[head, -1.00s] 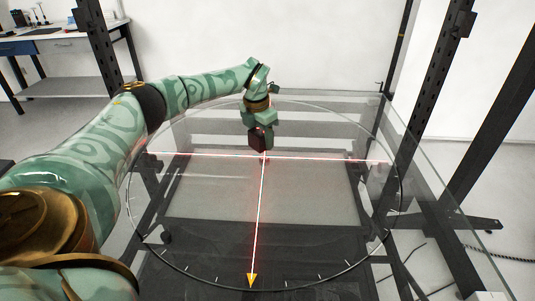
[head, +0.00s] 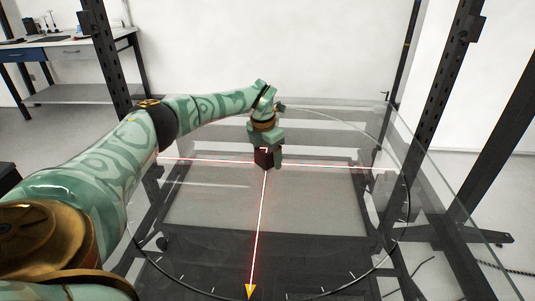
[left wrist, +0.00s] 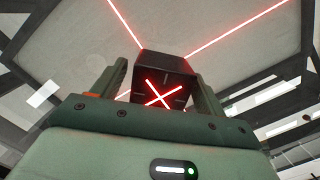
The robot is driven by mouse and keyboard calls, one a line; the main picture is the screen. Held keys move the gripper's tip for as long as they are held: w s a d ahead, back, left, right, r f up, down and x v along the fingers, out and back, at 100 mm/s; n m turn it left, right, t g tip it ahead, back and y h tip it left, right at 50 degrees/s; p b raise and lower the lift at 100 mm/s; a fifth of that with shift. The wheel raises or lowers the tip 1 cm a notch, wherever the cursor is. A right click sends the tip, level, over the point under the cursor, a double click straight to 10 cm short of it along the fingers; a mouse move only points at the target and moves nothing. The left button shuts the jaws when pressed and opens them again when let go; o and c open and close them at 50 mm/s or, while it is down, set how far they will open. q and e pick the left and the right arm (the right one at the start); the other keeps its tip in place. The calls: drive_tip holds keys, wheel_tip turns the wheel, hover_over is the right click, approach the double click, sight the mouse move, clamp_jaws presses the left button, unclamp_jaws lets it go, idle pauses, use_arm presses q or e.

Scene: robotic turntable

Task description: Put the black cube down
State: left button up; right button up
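The black cube (head: 262,158) is at the crossing of the red laser lines, seemingly resting on the round glass turntable (head: 200,215). In the left wrist view the cube (left wrist: 165,65) shows a bright red cross on its near face. My left gripper (head: 265,157) points down with its green fingers on either side of the cube. In the left wrist view the fingers of the left gripper (left wrist: 160,80) stand apart, with a narrow gap showing beside the cube. My right gripper is out of view.
A yellow arrow marker (head: 250,291) lies at the turntable's near edge. Dark frame posts (head: 440,110) stand at the right and left. A workbench (head: 80,42) is at the back left. The glass around the cube is clear.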

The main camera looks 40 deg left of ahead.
sight(264, 150)
use_arm(q)
drive_tip(key=shift+r, duration=0.1)
drive_tip(key=r+p, duration=0.1)
drive_tip(key=r, duration=0.2)
drive_tip(key=s+r+p, duration=0.1)
drive_tip(key=r+p, duration=0.1)
drive_tip(key=r, duration=0.2)
drive_tip(key=r+p, duration=0.2)
drive_tip(key=r, duration=0.2)
drive_tip(key=shift+s+r, duration=0.15)
drive_tip(key=shift+r, duration=0.1)
drive_tip(key=shift+s+r, duration=0.1)
drive_tip(key=shift+r, duration=0.25)
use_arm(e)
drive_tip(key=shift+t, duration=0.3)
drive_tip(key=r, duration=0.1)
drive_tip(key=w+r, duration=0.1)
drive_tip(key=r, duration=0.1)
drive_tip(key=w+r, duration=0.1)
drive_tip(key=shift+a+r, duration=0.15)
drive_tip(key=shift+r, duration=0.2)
